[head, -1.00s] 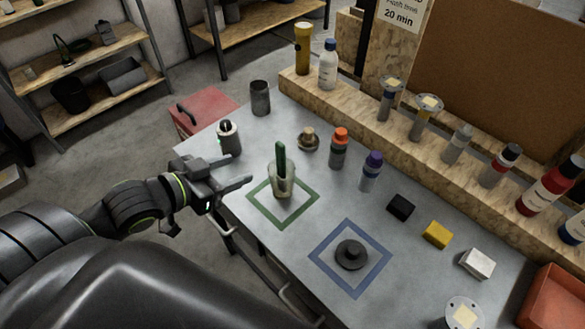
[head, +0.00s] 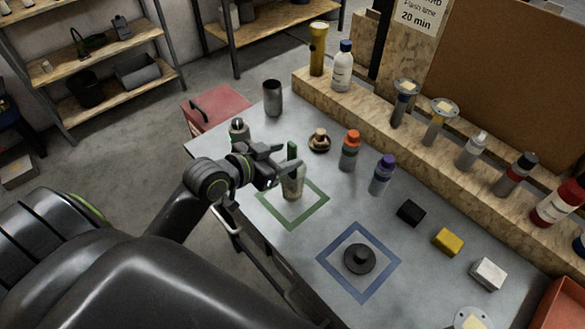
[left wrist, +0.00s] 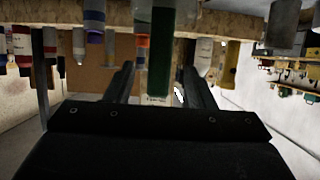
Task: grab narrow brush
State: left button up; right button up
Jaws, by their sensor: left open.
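A narrow green handle (head: 292,150), which I take to be the brush, stands upright in a clear glass jar (head: 293,188). The jar stands inside the green square outline (head: 314,210) on the metal table. My left gripper (head: 289,162) is open at the handle, above the jar's rim, and covers part of the handle in the head view. In the left wrist view, the green handle (left wrist: 161,60) shows between the two spread fingers of my left gripper (left wrist: 158,72). I cannot tell whether a finger touches it. The brush's lower end is hard to make out. My right gripper is not in view.
A grey canister (head: 239,130) stands close behind my left gripper. A small brown-topped pot (head: 319,140), an orange-capped bottle (head: 350,150) and a purple-capped bottle (head: 382,175) stand nearby. A black disc (head: 359,258) lies in the blue square (head: 330,265).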

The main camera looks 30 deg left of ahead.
pick_arm(q)
jog(key=shift+p+x, duration=0.75)
jog(key=shift+x, duration=1.85)
jog(key=shift+s+f, duration=0.1)
grip_shut()
